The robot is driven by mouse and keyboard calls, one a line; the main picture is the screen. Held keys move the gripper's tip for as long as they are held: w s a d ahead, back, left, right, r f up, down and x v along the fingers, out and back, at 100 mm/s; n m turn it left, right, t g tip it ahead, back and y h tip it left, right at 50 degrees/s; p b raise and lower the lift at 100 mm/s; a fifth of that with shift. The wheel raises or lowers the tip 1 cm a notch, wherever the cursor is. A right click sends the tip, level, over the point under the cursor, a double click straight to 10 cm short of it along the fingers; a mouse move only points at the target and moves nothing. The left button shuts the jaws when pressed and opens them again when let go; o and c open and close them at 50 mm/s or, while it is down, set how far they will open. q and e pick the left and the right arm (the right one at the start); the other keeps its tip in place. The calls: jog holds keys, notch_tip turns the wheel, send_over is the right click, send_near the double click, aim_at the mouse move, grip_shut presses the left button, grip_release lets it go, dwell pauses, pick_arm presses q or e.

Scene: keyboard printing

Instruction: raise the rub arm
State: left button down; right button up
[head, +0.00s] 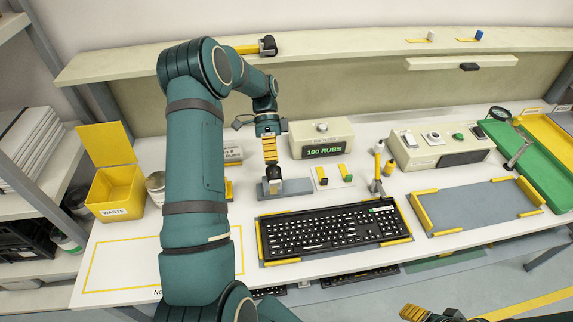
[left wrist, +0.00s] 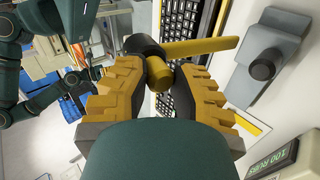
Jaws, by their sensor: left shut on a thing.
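The rub arm (left wrist: 205,47) is a yellow bar with a black cylindrical end in the left wrist view. A short yellow piece with a rounded end joins it between my left fingers. My left gripper (left wrist: 162,76) is shut on this piece. In the head view my left gripper (head: 270,158) points down just above a grey block (head: 297,187), and the rub arm is hard to make out there. The grey block also shows with its round knob in the left wrist view (left wrist: 262,62). My right gripper (head: 430,312) is at the bottom edge, partly cut off.
A black keyboard (head: 330,230) lies in front, right of my left arm. A counter box (head: 321,137) reading "100 RUBS" stands behind the grey block. A yellow waste bin (head: 116,193) is at left. An empty grey mat (head: 470,206) lies at right.

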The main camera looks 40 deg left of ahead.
pick_arm(q)
jog(key=w+a, duration=0.1)
jog(key=a+f, duration=0.1)
jog(key=w+a, duration=0.1)
jog(key=a, duration=0.1)
jog(key=shift+w+f, duration=0.3)
jog(key=shift+w+a+f+g+h+b, duration=0.3)
jog(key=shift+w+a+f+g+h, duration=0.1)
jog(key=shift+w+a, duration=0.2)
dwell(0.9)
jog(key=c, duration=0.8)
grip_release()
jog(key=shift+o, duration=0.3)
jog(key=shift+w+a, duration=0.1)
jog(key=shift+a, duration=0.1)
jog(key=shift+d+r, duration=0.1)
jog(key=shift+r, duration=0.05)
